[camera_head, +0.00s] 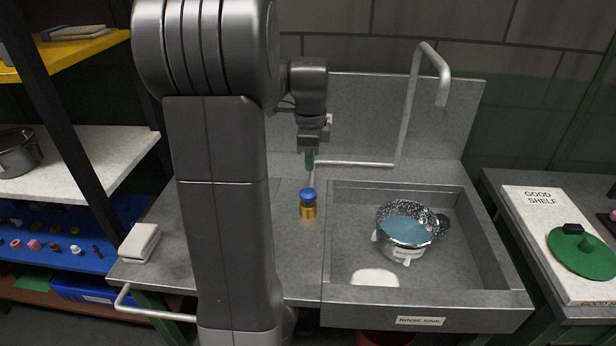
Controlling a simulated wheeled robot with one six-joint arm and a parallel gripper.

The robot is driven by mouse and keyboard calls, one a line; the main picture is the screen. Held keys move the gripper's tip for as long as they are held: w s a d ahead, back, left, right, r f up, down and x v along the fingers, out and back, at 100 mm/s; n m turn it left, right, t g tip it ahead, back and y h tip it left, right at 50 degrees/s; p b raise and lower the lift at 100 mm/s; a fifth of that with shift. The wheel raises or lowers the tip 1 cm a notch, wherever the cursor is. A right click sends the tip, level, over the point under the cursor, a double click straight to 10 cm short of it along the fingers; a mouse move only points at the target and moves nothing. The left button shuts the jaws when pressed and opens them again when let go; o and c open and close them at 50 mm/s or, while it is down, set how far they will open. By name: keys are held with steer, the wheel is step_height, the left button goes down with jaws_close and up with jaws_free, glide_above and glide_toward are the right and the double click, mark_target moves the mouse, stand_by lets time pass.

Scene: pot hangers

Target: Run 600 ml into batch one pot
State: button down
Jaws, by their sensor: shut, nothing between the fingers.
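A speckled grey pot (390,232) stands upright in the rinse sink (350,215), with blue water inside. Its front label is too small to read. The bent spout (441,95) rises behind the sink, its tip above and to the right of the pot, and no stream shows below it. A brass fitting with a blue cap (308,195) stands on the counter left of the sink. My gripper (310,166) points down above and behind the blue cap, apart from it. It is shut and empty. My arm hides part of the counter to the left.
A pale block (140,242) lies at the counter's left end. A white patch (375,278) shows on the sink floor. On the right, a green lid (584,252) lies on the good shelf (535,225). A horizontal pipe (355,164) runs behind the sink, close to my gripper.

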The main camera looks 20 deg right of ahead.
steer(key=shift+a+r, duration=0.1)
steer(key=shift+r, duration=1.5)
steer(key=shift+f, duration=0.1)
glide_above(307, 194)
step_height(307, 194, down, 8)
steer(key=shift+s+b, duration=0.1)
steer(key=shift+b, duration=0.8)
steer(key=shift+r+b, duration=0.35)
steer(key=shift+r, duration=0.1)
step_height(307, 194, up, 8)
steer(key=shift+s+p, duration=0.3)
steer(key=shift+p, duration=0.05)
